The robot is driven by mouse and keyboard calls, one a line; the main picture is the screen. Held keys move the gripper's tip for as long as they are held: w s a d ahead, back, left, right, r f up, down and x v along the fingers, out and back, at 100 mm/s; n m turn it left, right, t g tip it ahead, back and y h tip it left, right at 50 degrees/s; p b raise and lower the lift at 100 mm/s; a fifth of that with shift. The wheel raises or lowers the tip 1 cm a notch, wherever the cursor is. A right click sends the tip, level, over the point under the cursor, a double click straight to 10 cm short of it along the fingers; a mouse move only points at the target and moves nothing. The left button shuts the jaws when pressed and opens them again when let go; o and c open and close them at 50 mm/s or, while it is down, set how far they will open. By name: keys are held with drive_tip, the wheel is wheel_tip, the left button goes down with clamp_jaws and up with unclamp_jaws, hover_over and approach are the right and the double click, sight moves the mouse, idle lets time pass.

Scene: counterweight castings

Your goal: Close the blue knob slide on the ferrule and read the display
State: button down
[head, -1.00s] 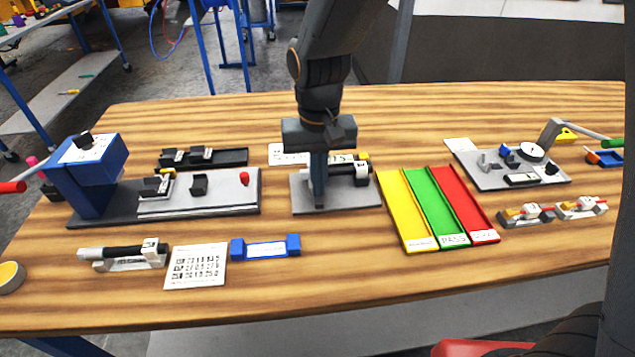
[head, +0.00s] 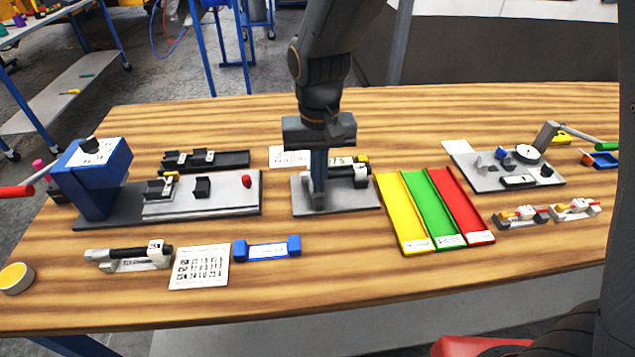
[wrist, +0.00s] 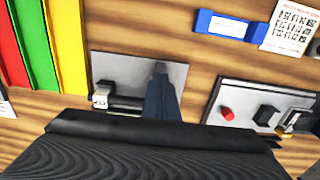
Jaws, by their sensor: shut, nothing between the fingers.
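The blue knob (head: 502,153) sits on a grey gauge plate (head: 482,184) at the right of the table, in the head view. Beside it are a round white dial (head: 528,154) and a dark block with a small pale display (head: 518,181), too small to read. I cannot make out clearly which part there is the ferrule, or the slide's gap. My gripper (head: 319,205) is shut and empty, pointing down over a different grey plate (head: 358,205) in the middle, well left of the knob. The wrist view shows my fingers (wrist: 161,68) over that middle plate, without the knob.
Yellow (head: 404,215), green (head: 435,210) and red (head: 464,210) trays lie between my gripper and the gauge plate. A blue press (head: 93,175) stands at the left.

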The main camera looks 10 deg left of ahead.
wheel_tip(320, 180, up, 5)
drive_tip(key=p, duration=0.4)
drive_tip(key=shift+s+r, duration=0.1)
drive_tip(key=shift+r, duration=0.1)
drive_tip(key=shift+d, duration=0.15)
drive_tip(key=s+d+f+m+b, duration=0.1)
drive_tip(key=d+f+b, duration=0.1)
drive_tip(key=d, duration=0.6)
drive_tip(key=s+d+f+t+b, duration=0.1)
drive_tip(key=s+d+b, duration=0.1)
drive_tip(key=d, duration=0.6)
drive_tip(key=s+d+f+m+b, duration=0.1)
drive_tip(key=s+d+f+b, duration=0.1)
drive_tip(key=d, duration=0.6)
drive_tip(key=shift+d+f+m, duration=0.25)
drive_tip(key=shift+f+m, duration=0.05)
